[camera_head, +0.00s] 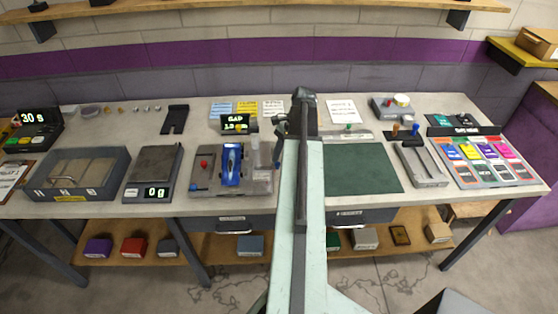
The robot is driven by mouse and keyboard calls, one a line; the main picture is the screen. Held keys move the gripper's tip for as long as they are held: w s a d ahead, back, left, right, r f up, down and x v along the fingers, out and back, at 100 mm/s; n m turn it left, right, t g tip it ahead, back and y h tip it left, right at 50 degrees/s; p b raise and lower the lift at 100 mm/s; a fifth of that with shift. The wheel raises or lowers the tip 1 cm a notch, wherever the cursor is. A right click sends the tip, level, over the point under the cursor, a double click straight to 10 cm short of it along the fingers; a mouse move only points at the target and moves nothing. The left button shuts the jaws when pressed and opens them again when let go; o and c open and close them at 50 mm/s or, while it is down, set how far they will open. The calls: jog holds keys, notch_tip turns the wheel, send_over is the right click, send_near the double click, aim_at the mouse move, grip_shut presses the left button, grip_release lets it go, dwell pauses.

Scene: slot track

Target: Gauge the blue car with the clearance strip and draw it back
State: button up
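The blue car (231,165) sits lengthwise on a grey gauging fixture (202,184) left of the middle of the bench. A small display reading GAP (240,124) stands just behind it; its digits are hard to read. My arm reaches over the bench to the right of the fixture. My gripper (279,150) is a small dark shape at the arm's left edge, right of the car and apart from it. Its fingers are mostly hidden and too small to read. I cannot make out the clearance strip for certain.
A red knob (203,163) stands on the fixture, left of the car. A green mat (362,168) lies right of my arm. A grey slotted block (422,165) and a board of coloured cards (487,160) are further right.

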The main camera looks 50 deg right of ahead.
jog(key=shift+w, duration=0.2)
jog(key=shift+r+p, duration=0.3)
jog(key=p+v, duration=0.6)
jog(key=v, duration=0.1)
jog(key=shift+p, duration=0.3)
jog(key=shift+s+d, duration=0.1)
jog(key=shift+d, duration=0.05)
